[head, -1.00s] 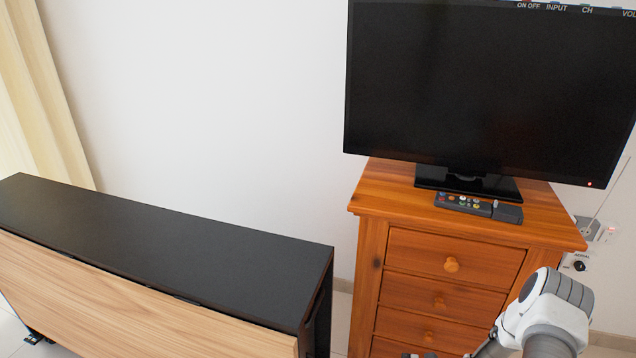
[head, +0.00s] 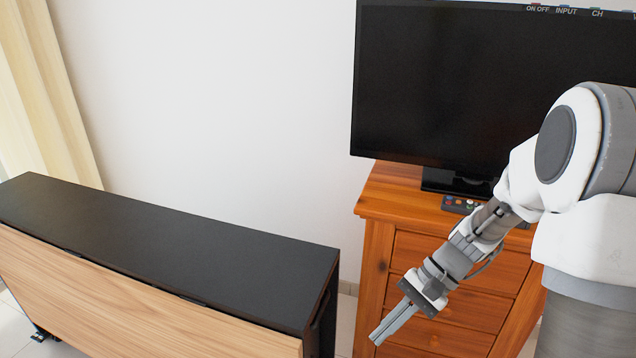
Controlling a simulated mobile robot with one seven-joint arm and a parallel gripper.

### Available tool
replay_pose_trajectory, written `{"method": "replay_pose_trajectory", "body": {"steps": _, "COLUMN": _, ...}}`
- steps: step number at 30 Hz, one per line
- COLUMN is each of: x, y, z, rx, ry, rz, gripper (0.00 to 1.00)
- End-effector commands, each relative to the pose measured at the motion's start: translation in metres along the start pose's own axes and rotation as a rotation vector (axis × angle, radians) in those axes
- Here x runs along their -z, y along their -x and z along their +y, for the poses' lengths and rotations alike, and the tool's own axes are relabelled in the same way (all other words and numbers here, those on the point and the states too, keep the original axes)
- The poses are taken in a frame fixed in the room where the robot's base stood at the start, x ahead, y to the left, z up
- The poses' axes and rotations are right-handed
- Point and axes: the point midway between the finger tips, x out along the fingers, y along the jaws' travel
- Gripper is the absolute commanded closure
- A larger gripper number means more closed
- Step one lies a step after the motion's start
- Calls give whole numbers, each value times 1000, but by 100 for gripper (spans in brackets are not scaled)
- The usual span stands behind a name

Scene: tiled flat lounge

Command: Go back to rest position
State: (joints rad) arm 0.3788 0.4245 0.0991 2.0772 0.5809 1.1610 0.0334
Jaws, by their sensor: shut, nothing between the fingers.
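My gripper (head: 378,337) is in the lower right of the head view, at the end of my arm. It points down and to the left, in front of the wooden drawer chest (head: 392,205). Its fingers are together and hold nothing. My arm comes in from the right edge and covers much of the chest's front and part of the television stand. I cannot tell how far the fingertips are from the drawers.
A black television (head: 450,85) stands on the chest, with a dark remote control (head: 458,204) in front of it, partly hidden by my arm. A long cabinet with a black top (head: 170,245) stands at the left. A cream curtain (head: 45,90) hangs at the far left.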

Motion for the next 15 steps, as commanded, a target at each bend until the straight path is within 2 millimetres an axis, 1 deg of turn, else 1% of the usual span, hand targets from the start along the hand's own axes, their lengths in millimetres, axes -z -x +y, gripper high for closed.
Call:
{"method": "replay_pose_trajectory", "body": {"steps": 1, "x": -10, "y": 8, "z": -2, "rx": -28, "ry": 42, "rz": 43, "gripper": 100}}
{"method": "replay_pose_trajectory", "body": {"steps": 3, "x": -22, "y": 17, "z": -2, "rx": -66, "ry": 95, "rz": 96, "gripper": 100}}
{"method": "replay_pose_trajectory", "body": {"steps": 15, "x": -89, "y": 64, "z": 6, "rx": -247, "ry": 391, "rz": 413, "gripper": 100}}
